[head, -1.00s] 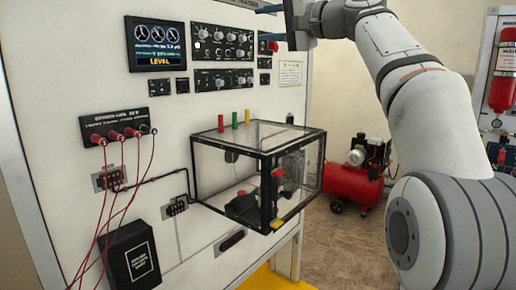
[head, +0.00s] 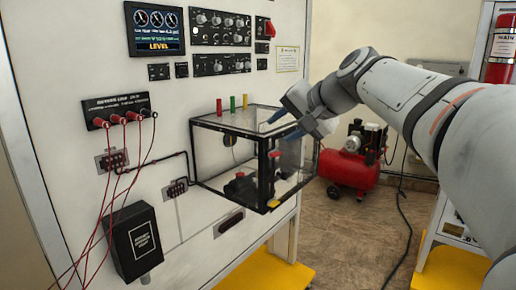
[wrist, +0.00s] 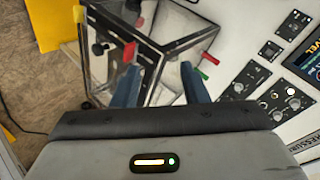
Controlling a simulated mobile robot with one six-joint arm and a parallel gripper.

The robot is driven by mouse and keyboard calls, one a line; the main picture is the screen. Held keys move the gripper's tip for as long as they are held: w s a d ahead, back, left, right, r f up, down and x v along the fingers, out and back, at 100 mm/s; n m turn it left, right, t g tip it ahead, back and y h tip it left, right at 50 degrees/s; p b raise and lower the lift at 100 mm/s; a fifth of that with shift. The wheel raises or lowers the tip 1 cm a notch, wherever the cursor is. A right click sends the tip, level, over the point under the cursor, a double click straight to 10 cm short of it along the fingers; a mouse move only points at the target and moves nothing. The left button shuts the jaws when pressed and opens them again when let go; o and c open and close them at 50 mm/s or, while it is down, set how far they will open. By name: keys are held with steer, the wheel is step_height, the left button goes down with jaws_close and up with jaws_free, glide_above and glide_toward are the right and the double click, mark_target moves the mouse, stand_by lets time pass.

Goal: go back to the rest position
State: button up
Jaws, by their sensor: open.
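My gripper (head: 281,127) is in front of the trainer panel (head: 80,45), by the upper right part of the clear box (head: 222,175) in the head view. Its two blue fingers are apart with nothing between them. In the wrist view the fingers of my gripper (wrist: 160,85) stand apart in front of the clear box (wrist: 150,60). I cannot tell whether a finger touches the box.
Red cables (head: 118,185) hang at left from a black socket block (head: 117,112). A red compressor (head: 348,168) stands on the floor behind. A red cylinder (head: 502,50) is at far right.

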steer(key=s+d+f+n+g+h, duration=0.2)
steer(key=s+d+f+h, duration=0.1)
steer(key=s+f, duration=0.9)
steer(key=s+d+f+n+g+h, duration=0.2)
steer(key=s+d+f, duration=0.4)
steer(key=s+f, duration=0.6)
step_height(320, 180, down, 6)
steer(key=shift+f+g+h, duration=0.2)
steer(key=shift+g+h, duration=0.6)
steer(key=shift+h, duration=0.2)
steer(key=shift+d, duration=0.1)
steer(key=shift+s, duration=0.15)
